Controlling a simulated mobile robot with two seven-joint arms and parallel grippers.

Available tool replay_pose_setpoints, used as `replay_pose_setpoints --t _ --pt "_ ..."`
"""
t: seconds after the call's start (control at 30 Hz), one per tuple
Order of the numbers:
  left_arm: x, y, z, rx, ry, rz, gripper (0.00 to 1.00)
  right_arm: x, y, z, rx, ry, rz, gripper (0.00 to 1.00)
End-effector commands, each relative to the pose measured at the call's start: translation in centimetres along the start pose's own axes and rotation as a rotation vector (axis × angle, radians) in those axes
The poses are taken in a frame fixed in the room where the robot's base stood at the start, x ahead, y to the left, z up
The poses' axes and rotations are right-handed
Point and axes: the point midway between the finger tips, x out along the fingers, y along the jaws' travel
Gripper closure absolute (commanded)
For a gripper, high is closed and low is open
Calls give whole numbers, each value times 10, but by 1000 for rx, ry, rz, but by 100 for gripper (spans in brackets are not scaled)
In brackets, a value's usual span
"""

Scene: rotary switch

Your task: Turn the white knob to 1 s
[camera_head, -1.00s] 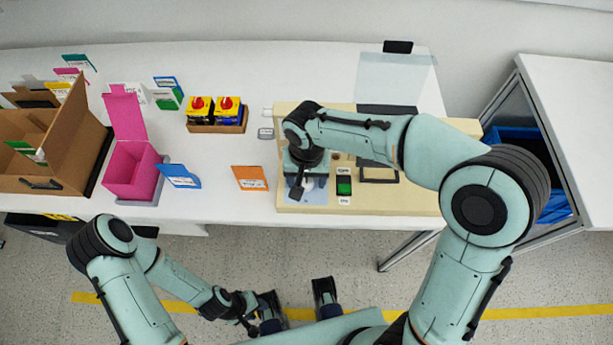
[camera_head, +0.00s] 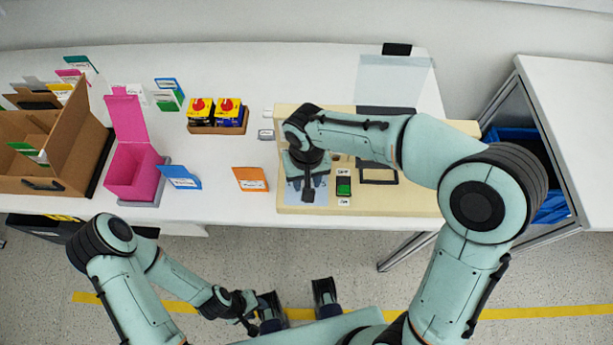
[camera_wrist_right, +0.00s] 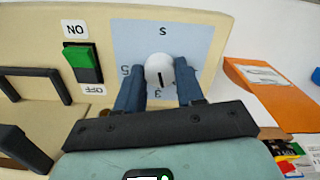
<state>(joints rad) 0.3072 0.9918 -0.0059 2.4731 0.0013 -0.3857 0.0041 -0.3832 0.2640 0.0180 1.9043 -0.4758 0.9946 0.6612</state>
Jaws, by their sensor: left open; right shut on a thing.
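The white round knob (camera_wrist_right: 159,70) sits on a light blue dial plate (camera_wrist_right: 140,38) on the beige panel. My right gripper (camera_wrist_right: 160,88) has its two fingers closed on either side of the knob. A dark mark on the knob points toward the bottom of the wrist view, near a 3. An S shows at the top and a 5 at the left; the 1 cannot be made out, and the fingers cover part of the plate. In the head view my right gripper (camera_head: 307,183) hides the knob. My left gripper (camera_head: 296,293) is open and empty before the table.
A green switch (camera_wrist_right: 83,61) marked ON and OFF is beside the dial. A black handle (camera_head: 379,175) stands farther right on the panel. An orange card holder (camera_head: 250,179) stands left of the panel, with a pink box (camera_head: 133,172) beyond.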

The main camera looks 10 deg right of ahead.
Motion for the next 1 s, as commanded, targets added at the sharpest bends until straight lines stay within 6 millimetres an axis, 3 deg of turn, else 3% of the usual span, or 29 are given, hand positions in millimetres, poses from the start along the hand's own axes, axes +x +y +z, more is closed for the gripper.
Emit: replay_pose_setpoints --t 1.0 --pt "-31 12 -3 4 12 4 57 -2 0 -1 -934 1 1 93"
